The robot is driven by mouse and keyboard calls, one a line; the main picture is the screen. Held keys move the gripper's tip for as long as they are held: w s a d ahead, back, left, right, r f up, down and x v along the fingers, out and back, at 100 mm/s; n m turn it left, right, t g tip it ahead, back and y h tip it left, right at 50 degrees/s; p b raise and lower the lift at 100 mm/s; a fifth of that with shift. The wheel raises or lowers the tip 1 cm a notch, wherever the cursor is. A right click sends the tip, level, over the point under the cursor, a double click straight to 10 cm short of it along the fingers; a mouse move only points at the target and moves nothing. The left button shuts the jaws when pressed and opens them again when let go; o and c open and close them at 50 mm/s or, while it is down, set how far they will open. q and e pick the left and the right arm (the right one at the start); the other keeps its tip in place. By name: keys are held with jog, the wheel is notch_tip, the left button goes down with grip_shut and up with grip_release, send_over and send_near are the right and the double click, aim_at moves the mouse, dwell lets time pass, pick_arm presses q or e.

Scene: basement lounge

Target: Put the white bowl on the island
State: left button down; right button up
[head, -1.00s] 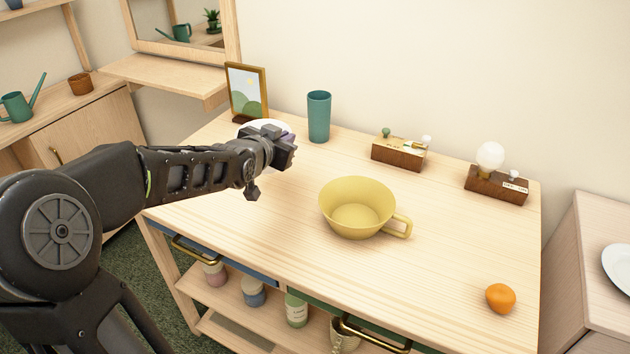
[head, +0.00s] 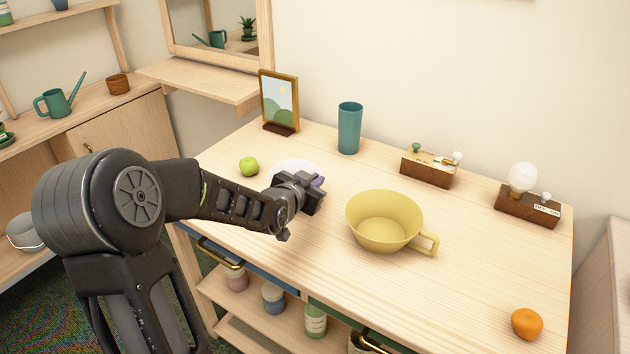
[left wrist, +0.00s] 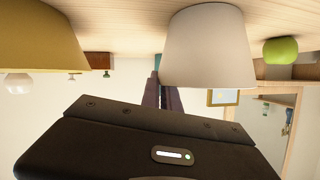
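The white bowl (head: 292,165) is at the left half of the light wooden table, mostly hidden behind my left gripper in the head view. In the left wrist view the white bowl (left wrist: 208,50) appears upside down and large, close to the fingers. My left gripper (head: 314,188) is at its near right side. The fingers (left wrist: 163,95) are close together at the bowl's rim, and one is partly hidden by the bowl. I cannot tell whether the bowl's base touches the table. My right gripper is not in view.
A yellow handled bowl (head: 385,222) stands just right of my gripper. A green apple (head: 249,166), picture frame (head: 280,102), teal cup (head: 350,128), two wooden-based devices (head: 428,167) and an orange (head: 526,323) are also on the table (head: 450,285). The front right is mostly clear.

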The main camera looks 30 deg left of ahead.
pick_arm(q)
jog(key=shift+f, duration=0.1)
jog(key=c, duration=1.6)
grip_release()
jog(key=shift+r, duration=0.25)
jog(key=v, duration=1.2)
